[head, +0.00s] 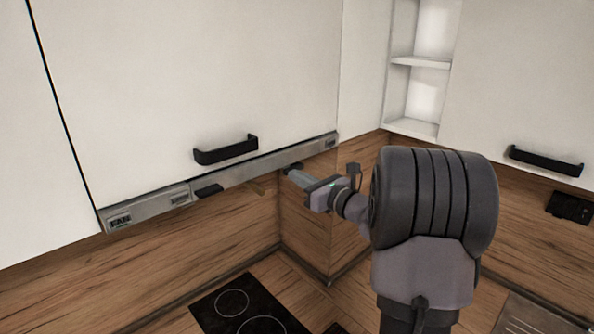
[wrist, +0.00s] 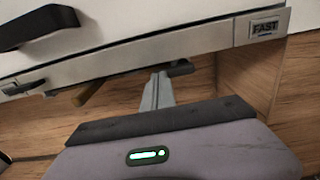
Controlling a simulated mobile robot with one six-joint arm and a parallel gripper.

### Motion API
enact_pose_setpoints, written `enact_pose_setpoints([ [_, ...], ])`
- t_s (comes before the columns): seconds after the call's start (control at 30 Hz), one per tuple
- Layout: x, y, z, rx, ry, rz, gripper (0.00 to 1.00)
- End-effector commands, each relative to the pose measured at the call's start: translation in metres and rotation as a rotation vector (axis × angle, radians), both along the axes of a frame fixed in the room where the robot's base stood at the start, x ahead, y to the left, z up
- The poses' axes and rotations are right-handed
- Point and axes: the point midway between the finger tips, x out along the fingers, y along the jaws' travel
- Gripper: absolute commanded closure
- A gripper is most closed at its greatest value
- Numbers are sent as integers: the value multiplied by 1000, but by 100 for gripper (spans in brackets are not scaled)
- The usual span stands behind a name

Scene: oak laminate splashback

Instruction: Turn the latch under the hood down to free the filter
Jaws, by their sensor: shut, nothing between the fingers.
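The hood's metal front strip (head: 240,172) runs under the white cabinet door and also shows in the wrist view (wrist: 150,50). A small dark latch-like piece (wrist: 181,68) sits under the strip's right part; in the head view it is a dark spot (head: 293,168). My gripper (head: 291,173) is shut and empty, its grey fingertips (wrist: 160,78) just under the strip, beside the dark piece. I cannot tell whether they touch it. A brown lever-like piece (wrist: 91,93) hangs further left under the strip, also in the head view (head: 257,187). The filter is not clearly visible.
A black piece (head: 208,190) sits on the strip's lower edge, left of my gripper. Black door handles (head: 226,150) stick out above. A dark cooktop (head: 245,308) lies below. The oak splashback (head: 225,235) stands close behind; the space under the strip's left part is clear.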

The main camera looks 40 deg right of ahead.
Motion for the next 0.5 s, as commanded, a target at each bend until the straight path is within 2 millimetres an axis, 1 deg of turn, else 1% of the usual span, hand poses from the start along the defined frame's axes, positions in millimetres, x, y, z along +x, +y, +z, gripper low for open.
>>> enact_pose_setpoints([
  [0.3, 6, 1, 0, 1, 1, 1, 100],
  [0.5, 6, 0, -4, 1, 1, 1, 100],
])
